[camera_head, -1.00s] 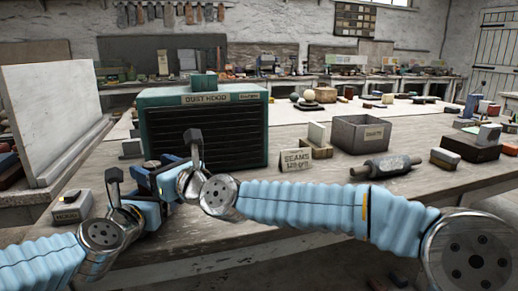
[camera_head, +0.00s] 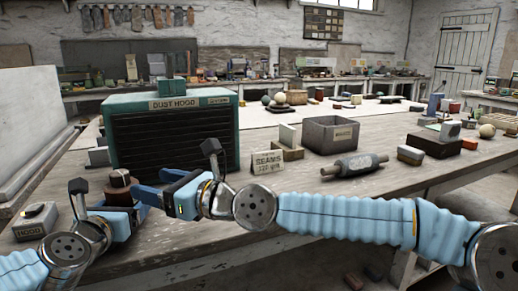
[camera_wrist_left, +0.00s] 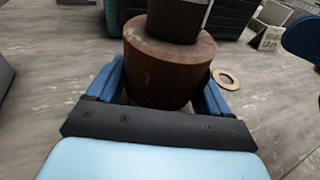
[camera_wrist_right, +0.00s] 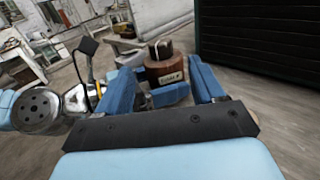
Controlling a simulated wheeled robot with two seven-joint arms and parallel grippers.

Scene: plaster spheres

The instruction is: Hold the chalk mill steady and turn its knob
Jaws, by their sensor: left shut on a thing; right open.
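The chalk mill (camera_head: 121,190) is a brown round body with a narrower dark knob (camera_head: 120,178) on top, standing upright on the table in front of the dust hood. In the left wrist view its body (camera_wrist_left: 165,70) sits between the fingers of my left gripper (camera_head: 122,218), which is shut on it, with the knob (camera_wrist_left: 175,20) above. My right gripper (camera_head: 150,193) is open, just right of the mill. The right wrist view shows the mill (camera_wrist_right: 165,68), with a small label, beyond the fingertips, and my left gripper beside it.
The green dust hood (camera_head: 170,135) stands close behind the mill. A SEAMS sign (camera_head: 267,162), a grey bin (camera_head: 331,134) and a roller-like thing (camera_head: 354,166) are to the right. A small HOOD box (camera_head: 36,221) is left. A flat ring (camera_wrist_left: 227,79) lies near the mill.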

